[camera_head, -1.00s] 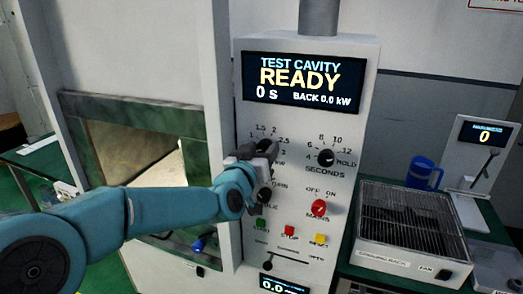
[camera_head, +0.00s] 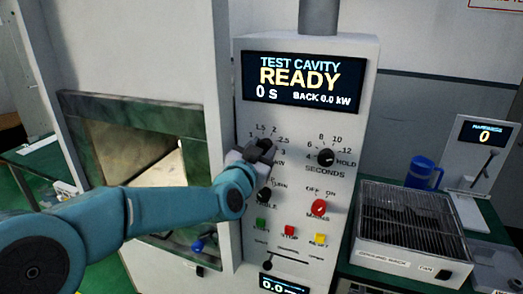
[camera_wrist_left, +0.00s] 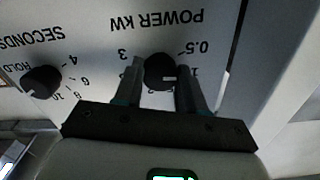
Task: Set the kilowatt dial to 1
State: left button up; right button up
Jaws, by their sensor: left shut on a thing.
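The kilowatt dial, a black round knob, shows in the wrist view (camera_wrist_left: 160,70) under the POWER KW label, which appears upside down there. In the head view the dial (camera_head: 265,144) is partly covered by my left gripper (camera_head: 254,154). In the wrist view my left gripper (camera_wrist_left: 159,76) has a finger on each side of the knob and is shut on it. The knob's white mark lies toward the right finger, on the side of the 1 and 0.5 labels. The right finger partly hides the scale. My right gripper is not in view.
The seconds dial (camera_head: 326,157) sits right of the power dial. Below are another black knob (camera_head: 264,195), a red mains knob (camera_head: 319,208) and green, red and yellow buttons. The display (camera_head: 303,80) reads READY. A blue mug (camera_head: 422,172) stands on the right bench.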

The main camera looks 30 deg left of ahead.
pick_arm(q)
jog(key=shift+m, duration=1.8)
jog(key=o, duration=1.1)
jog(key=b+v, duration=0.1)
jog(key=v, duration=1.5)
jog(key=shift+s+d, duration=0.15)
